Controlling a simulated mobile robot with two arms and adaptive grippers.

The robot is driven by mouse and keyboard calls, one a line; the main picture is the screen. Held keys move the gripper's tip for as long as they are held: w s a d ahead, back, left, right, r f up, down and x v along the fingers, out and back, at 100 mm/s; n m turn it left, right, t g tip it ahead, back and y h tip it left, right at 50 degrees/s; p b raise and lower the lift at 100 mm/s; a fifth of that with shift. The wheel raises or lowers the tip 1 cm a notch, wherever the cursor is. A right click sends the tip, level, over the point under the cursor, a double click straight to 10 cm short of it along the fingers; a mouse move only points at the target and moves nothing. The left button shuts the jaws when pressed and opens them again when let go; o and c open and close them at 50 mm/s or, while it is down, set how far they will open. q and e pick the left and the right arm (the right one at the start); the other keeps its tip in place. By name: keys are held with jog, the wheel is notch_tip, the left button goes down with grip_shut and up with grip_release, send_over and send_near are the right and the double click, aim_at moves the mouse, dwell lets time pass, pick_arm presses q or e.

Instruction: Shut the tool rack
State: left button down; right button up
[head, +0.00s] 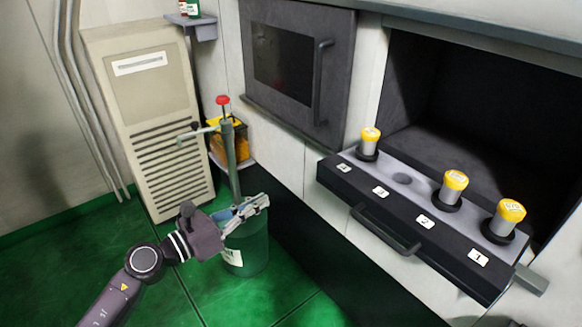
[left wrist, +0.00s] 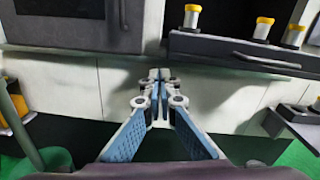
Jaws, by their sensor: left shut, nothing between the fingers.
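The tool rack (head: 375,213) is a dark pulled-out drawer with a grey top, jutting from the machine front at the right of the head view. It has a black bar handle (head: 386,231) and numbered white labels. It holds three yellow-capped tools (head: 455,187); one round seat is empty. The rack also shows at the upper right of the left wrist view (left wrist: 230,50). My left gripper (head: 264,201) is shut and empty, left of the rack and lower, apart from it. In the left wrist view its fingers (left wrist: 158,75) meet, pointing at the pale machine front. My right gripper is not seen.
A green bucket (head: 248,250) with a pump stands behind my left gripper. A beige vented cabinet (head: 152,110) is at the left. A dark windowed door (head: 297,65) with a handle is left of the dark opening (head: 480,110) behind the rack. Green floor is free in front.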

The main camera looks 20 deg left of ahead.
aim_at(317, 170)
pick_arm(q)
jog(key=w+d+p, duration=0.1)
jog(key=w+d, duration=0.2)
jog(key=w+d+r+m+p, duration=0.1)
jog(key=w+d+p, duration=0.1)
jog(key=w+d, duration=0.1)
jog(key=w+d+r+m+p, duration=0.1)
jog(key=w+d+p, duration=0.1)
jog(key=w+d, duration=0.1)
jog(key=shift+w+d+r+h, duration=0.15)
jog(key=shift+w+h, duration=0.15)
jog(key=shift+w, duration=0.5)
